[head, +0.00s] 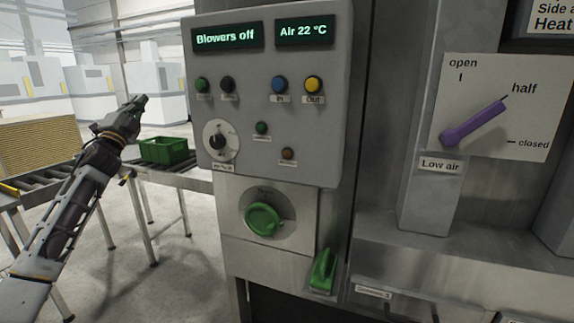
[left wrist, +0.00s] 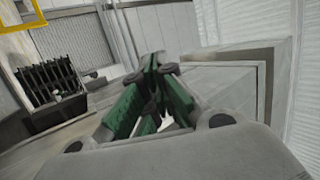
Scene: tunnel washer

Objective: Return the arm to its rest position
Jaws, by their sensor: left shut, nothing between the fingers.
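My left gripper (head: 137,103) is raised at the left in the head view, in front of the conveyor and clear of the control panel. In the left wrist view its green-padded fingers (left wrist: 157,68) meet at the tips with nothing between them. My right gripper does not show in either view. The grey control panel (head: 340,60) stands right of my left arm. Its displays read "Blowers off" and "Air 22 °C".
A green crate (head: 163,151) sits on the roller conveyor (head: 190,178) behind my left arm. A green rotary knob (head: 262,219) and a green handle (head: 323,270) are below the panel. A purple lever (head: 472,124) at the right points to "half". Open floor lies left of the panel.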

